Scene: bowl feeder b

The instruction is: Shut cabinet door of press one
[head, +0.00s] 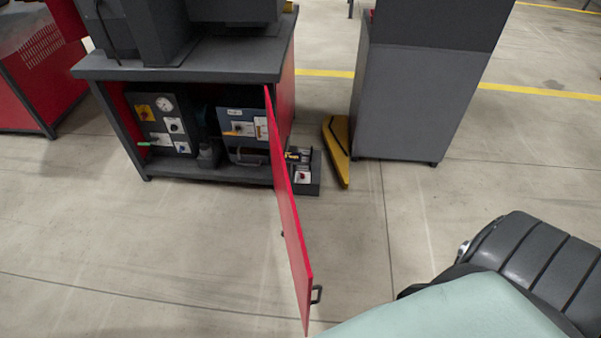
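The red cabinet door (286,215) of the press stand stands wide open, swung out toward me and seen nearly edge-on. It is hinged at the right side of the cabinet opening. A small dark handle (316,294) sits near its free edge, on the right-hand face. The cabinet (183,172) under the dark worktop (180,66) is open, with equipment boxes and a gauge showing inside. Neither gripper is in view. I cannot tell from this view whether this is press one.
A grey cabinet (410,105) stands at the right, with a yellow wedge-shaped piece (337,150) beside it. A dark bin (305,175) sits on the floor behind the door. Another red unit (38,80) is at the far left. The floor left of the door is clear.

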